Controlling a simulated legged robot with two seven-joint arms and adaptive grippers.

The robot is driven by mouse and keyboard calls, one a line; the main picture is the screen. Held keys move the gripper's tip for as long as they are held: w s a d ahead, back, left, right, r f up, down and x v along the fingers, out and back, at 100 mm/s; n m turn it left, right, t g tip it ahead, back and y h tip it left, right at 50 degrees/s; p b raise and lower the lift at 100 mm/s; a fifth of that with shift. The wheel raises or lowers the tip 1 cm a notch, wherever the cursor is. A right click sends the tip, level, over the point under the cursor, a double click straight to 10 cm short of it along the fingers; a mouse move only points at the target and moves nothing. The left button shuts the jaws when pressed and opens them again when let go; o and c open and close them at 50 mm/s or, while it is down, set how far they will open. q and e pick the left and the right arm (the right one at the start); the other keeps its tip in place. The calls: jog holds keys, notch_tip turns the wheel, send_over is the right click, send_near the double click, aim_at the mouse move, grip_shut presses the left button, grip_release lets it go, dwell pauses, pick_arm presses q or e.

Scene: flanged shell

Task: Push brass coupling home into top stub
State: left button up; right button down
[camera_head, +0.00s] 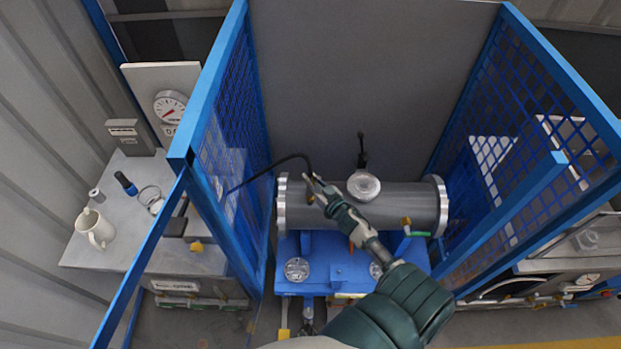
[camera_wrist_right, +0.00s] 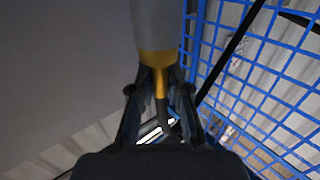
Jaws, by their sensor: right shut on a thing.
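A grey flanged shell (camera_head: 402,204) lies level across a blue stand. A round silver fitting (camera_head: 364,186) is on top of its middle; I cannot tell whether it is the top stub. My right gripper (camera_head: 318,190) is over the shell's left part, at the end of a black hose (camera_head: 285,161). In the right wrist view my right gripper (camera_wrist_right: 160,100) is shut on the brass coupling (camera_wrist_right: 157,60), whose narrower part is between the fingers. The coupling's wide end meets a grey cylindrical part (camera_wrist_right: 157,24); how deep it sits is hidden. My left gripper is out of view.
Blue mesh panels (camera_head: 235,115) stand left and right of the shell, with a grey wall (camera_head: 350,75) behind. A black upright handle (camera_head: 361,150) rises behind the silver fitting. A side bench (camera_head: 120,245) at the left holds a white jug (camera_head: 95,230) and a gauge (camera_head: 170,105).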

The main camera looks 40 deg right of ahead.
jog(key=shift+f+b, duration=0.9)
jog(key=shift+f, duration=0.45)
jog(key=c, duration=1.1)
grip_release()
jog(key=shift+o, duration=0.2)
jog(key=s, duration=1.2)
jog(key=shift+a, duration=0.15)
jog(key=shift+f, duration=0.1)
